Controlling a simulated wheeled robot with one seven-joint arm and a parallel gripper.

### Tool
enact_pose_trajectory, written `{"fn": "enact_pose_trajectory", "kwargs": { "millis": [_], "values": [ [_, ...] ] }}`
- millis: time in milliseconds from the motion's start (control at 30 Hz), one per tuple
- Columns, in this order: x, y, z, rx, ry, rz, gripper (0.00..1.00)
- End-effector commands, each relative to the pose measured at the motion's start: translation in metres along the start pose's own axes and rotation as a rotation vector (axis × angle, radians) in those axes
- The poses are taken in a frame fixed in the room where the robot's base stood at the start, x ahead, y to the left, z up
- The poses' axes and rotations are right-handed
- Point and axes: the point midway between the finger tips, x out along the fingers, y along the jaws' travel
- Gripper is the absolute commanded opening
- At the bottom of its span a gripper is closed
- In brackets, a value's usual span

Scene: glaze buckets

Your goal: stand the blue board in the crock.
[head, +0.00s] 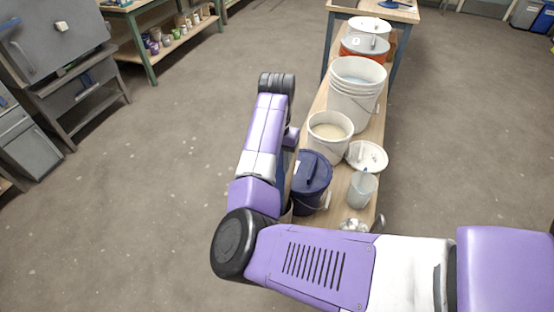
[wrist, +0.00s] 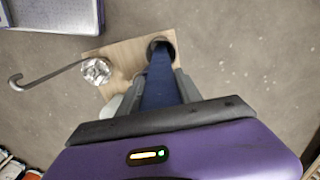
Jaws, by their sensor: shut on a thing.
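In the wrist view my gripper (wrist: 160,92) is shut on the long dark blue board (wrist: 160,82), which points away from me between the fingers. The board's far end lines up with the dark round mouth of the crock (wrist: 161,42) at the bench's end. It looks to be at or inside the rim, but I cannot tell how deep. In the head view my arm hides the gripper and most of the crock; a grey sliver of it (head: 286,211) shows beside the dark blue bucket. A strip of the board (head: 287,172) shows beside my arm.
The dark blue lidded bucket (head: 311,182) stands close to the right of my arm. A shiny metal item (wrist: 97,71) and hooked rod (wrist: 45,76) are near the crock.

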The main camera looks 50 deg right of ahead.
Motion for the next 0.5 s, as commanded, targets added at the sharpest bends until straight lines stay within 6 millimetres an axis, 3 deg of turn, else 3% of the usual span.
{"fn": "enact_pose_trajectory", "kwargs": {
  "millis": [500],
  "values": [
    [0.019, 0.000, -0.001, 0.000, 0.005, 0.000, 0.00]
  ]
}}
